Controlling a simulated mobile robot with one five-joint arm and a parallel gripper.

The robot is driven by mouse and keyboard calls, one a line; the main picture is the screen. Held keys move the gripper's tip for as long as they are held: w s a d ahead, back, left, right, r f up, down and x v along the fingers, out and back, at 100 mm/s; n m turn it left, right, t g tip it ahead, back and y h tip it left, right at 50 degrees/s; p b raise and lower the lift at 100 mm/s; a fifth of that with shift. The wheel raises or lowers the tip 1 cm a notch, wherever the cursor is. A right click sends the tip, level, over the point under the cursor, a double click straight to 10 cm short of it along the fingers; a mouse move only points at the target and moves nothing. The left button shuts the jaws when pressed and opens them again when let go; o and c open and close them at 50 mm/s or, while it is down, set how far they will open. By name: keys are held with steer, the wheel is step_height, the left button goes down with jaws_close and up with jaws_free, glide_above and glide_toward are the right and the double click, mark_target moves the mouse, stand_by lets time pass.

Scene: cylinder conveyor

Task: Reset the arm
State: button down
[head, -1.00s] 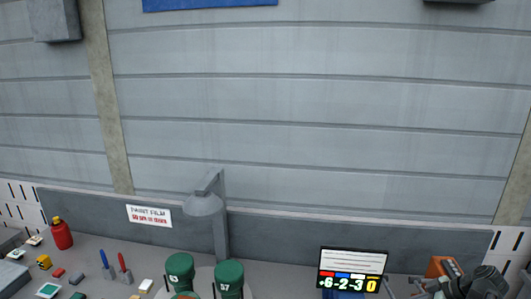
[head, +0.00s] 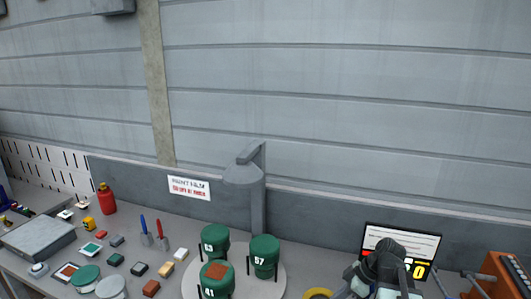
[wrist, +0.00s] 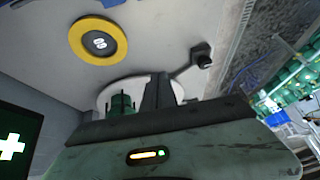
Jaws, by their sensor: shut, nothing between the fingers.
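My gripper (wrist: 158,80) shows in the wrist view as dark fingers closed together, with nothing between them. Behind its green body, a green canister (wrist: 121,104) stands on a pale round plate, apart from the fingers as far as I can tell. In the head view my arm is at the lower right, in front of the screen, and its fingertips cannot be made out there. Several green canisters, one of them a canister marked 57 (head: 264,257), stand on the round plate (head: 274,287) left of my arm.
A screen (head: 412,243) is partly covered by my arm. A grey lamp (head: 247,177) rises behind the canisters. A yellow ring (head: 318,294) lies at the front edge of view; a yellow ring also shows in the wrist view (wrist: 77,40). Small blocks and a red bottle (head: 107,202) are at left.

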steer(key=s+a+f+m+g+h+b, duration=0.2)
steer(key=a+f+m+h+b, duration=0.3)
steer(key=a+f, duration=0.75)
steer(key=d+m, duration=0.1)
steer(key=m, duration=0.1)
steer(key=d+r+m, duration=0.1)
steer(key=m, duration=0.2)
steer(key=d+m+h, duration=0.1)
steer(key=m, duration=0.2)
steer(key=shift+s+r+t, duration=0.2)
steer(key=shift+t, duration=0.1)
